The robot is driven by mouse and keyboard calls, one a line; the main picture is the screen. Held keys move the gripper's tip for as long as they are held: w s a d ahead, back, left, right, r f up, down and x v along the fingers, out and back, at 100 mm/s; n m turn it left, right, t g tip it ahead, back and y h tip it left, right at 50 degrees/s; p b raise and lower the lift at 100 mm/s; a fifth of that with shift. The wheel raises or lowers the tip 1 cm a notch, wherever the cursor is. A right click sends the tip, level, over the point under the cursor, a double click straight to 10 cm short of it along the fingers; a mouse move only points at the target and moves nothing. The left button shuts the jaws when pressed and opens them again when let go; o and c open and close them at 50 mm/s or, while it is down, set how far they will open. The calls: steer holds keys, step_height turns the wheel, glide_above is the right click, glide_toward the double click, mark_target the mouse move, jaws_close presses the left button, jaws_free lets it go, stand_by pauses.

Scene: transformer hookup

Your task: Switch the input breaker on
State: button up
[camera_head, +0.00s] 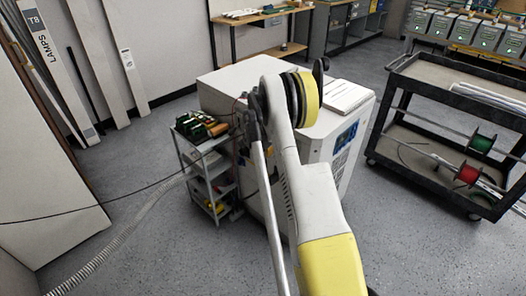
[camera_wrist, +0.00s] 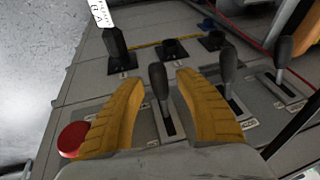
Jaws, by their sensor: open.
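In the wrist view my gripper (camera_wrist: 158,80) is open, its two orange fingers spread. A black-handled lever (camera_wrist: 160,88) stands in a slotted plate on the grey panel, between the fingers in the picture, with a gap on each side. More black levers stand at the rear left (camera_wrist: 114,46), to the right (camera_wrist: 229,72) and at the far right (camera_wrist: 283,55). The small labels are too blurred to read, so I cannot tell which lever is the input breaker. In the head view the gripper is hidden behind my arm.
A red button (camera_wrist: 73,137) sits left of the fingers. In the head view a small shelf cart (camera_head: 213,168) stands against a white cabinet (camera_head: 225,82); a black cart (camera_head: 440,75) stands right.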

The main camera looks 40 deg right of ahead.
jaws_close()
steer(key=shift+r+y+p, duration=0.55)
steer(key=shift+y+p, duration=0.15)
steer(key=shift+y, duration=0.2)
steer(key=y, duration=0.2)
steer(key=shift+a+r+y+p, duration=0.25)
steer(key=shift+r+y+p, duration=0.05)
steer(key=shift+r+p, duration=0.05)
